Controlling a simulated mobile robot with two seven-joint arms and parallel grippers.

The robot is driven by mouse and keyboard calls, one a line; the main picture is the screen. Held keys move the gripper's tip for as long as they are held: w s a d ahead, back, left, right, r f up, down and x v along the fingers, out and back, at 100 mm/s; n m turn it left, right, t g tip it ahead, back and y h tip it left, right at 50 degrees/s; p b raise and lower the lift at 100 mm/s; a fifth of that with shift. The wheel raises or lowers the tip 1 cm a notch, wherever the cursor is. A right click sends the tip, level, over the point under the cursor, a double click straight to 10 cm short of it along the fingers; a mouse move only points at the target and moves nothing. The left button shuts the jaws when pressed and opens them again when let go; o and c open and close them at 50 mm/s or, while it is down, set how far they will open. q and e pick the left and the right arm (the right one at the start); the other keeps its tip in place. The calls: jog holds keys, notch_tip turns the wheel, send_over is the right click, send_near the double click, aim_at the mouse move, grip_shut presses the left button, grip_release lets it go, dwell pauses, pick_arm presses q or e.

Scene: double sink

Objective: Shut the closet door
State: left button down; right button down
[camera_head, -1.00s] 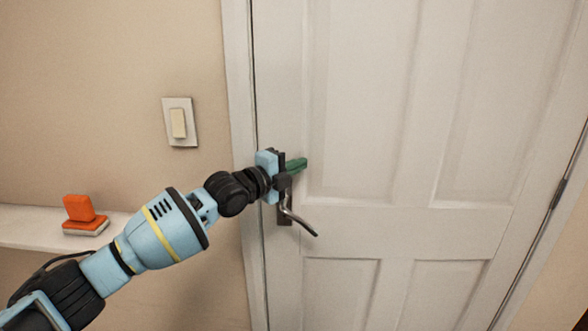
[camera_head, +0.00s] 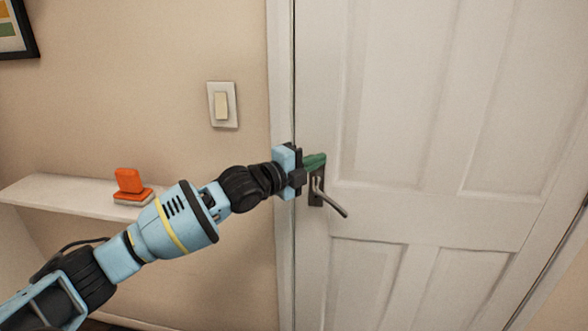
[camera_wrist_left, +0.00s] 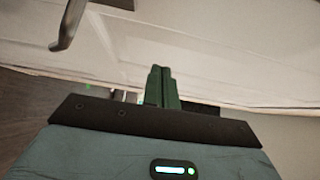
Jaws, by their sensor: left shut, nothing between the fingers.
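The white panelled closet door (camera_head: 400,130) fills the right of the head view. Its left edge lies along the white frame (camera_head: 281,100), with only a thin dark line between; I cannot tell whether it is latched. The lever handle (camera_head: 330,198) sits on a dark plate near that edge. My left gripper (camera_head: 316,160) is shut and empty, its green fingers just above the handle plate, close to or touching the door. In the left wrist view the shut fingers (camera_wrist_left: 161,88) point at the door (camera_wrist_left: 230,50), and the handle (camera_wrist_left: 70,22) shows upper left. My right gripper is not in view.
A light switch (camera_head: 222,105) is on the beige wall left of the frame. A white shelf (camera_head: 70,198) holds an orange object (camera_head: 129,182) beside my left arm. A picture frame (camera_head: 15,30) hangs at upper left. A hinge shows at the door's right edge.

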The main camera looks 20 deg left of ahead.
pick_arm(q)
jog(key=v, duration=0.5)
jog(key=shift+s+a, duration=0.2)
jog(key=shift+s, duration=0.05)
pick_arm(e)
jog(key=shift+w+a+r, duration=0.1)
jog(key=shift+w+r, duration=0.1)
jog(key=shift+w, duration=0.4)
pick_arm(q)
jog(key=shift+f, duration=0.1)
